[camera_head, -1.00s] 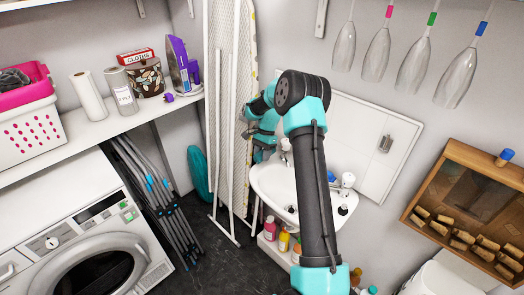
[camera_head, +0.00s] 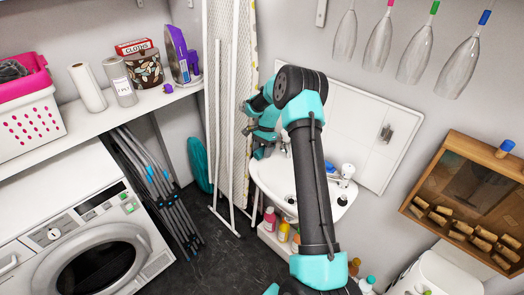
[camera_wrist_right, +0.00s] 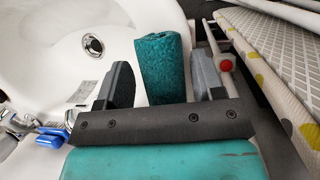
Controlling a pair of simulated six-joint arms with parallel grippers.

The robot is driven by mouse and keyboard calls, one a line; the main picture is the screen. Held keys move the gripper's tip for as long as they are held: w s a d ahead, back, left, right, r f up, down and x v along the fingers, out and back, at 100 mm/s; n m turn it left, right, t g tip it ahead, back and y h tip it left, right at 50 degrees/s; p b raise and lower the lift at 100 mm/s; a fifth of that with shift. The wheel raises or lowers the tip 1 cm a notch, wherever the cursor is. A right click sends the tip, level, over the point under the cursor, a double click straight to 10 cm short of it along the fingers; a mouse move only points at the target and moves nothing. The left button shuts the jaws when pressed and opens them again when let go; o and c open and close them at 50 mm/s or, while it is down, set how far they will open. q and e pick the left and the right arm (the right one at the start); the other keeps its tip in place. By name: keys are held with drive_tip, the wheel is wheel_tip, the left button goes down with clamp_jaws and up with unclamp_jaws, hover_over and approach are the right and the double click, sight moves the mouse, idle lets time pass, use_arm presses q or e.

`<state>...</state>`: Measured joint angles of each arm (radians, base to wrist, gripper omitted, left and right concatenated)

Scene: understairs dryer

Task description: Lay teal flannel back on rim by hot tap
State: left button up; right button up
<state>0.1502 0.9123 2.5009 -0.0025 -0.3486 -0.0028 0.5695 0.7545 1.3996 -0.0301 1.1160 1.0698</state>
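The teal flannel (camera_wrist_right: 162,68) is a rolled, textured piece between the two fingers of my right gripper (camera_wrist_right: 160,82) in the right wrist view. The fingers stand apart on either side of it, with a narrow pale gap at the left finger. The flannel is over the white basin's rim area; I cannot tell whether it rests on the rim. The basin (camera_head: 267,180) stands against the wall in the head view, where my right gripper (camera_head: 262,150) is at its back left. A chrome tap (camera_head: 286,146) shows close beside the gripper. My left gripper is out of view.
A blue-topped tap (camera_head: 347,171) stands at the basin's right; its blue part (camera_wrist_right: 55,135) shows in the wrist view. The ironing board (camera_head: 240,95) leans close on the gripper's left. Bottles (camera_head: 283,230) stand below the basin.

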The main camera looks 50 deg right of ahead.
drive_tip(key=shift+o, duration=0.7)
drive_tip(key=shift+v, duration=3.75)
drive_tip(key=w+a+f+n+t, duration=0.1)
drive_tip(key=w+a+f+n, duration=0.2)
drive_tip(key=w+a, duration=0.3)
drive_tip(key=s+a+f+n, duration=0.2)
drive_tip(key=a+f, duration=0.3)
drive_tip(key=a, duration=0.2)
drive_tip(key=s+a+f+n, duration=0.2)
drive_tip(key=a+f+n, duration=0.1)
drive_tip(key=a+f, duration=0.35)
drive_tip(key=s+a+f+n, duration=0.3)
drive_tip(key=s+a+n, duration=0.1)
drive_tip(key=s+a, duration=0.6)
drive_tip(key=s+a+f+n+t, duration=0.1)
drive_tip(key=s+a+f+n, duration=0.2)
drive_tip(key=s+a, duration=0.7)
drive_tip(key=shift+s+a+f+n+h, duration=0.15)
drive_tip(key=shift+s+f+n+h, duration=0.1)
drive_tip(key=shift+s+n+h, duration=0.4)
drive_tip(key=shift+w+y, duration=0.1)
drive_tip(key=shift+y, duration=0.15)
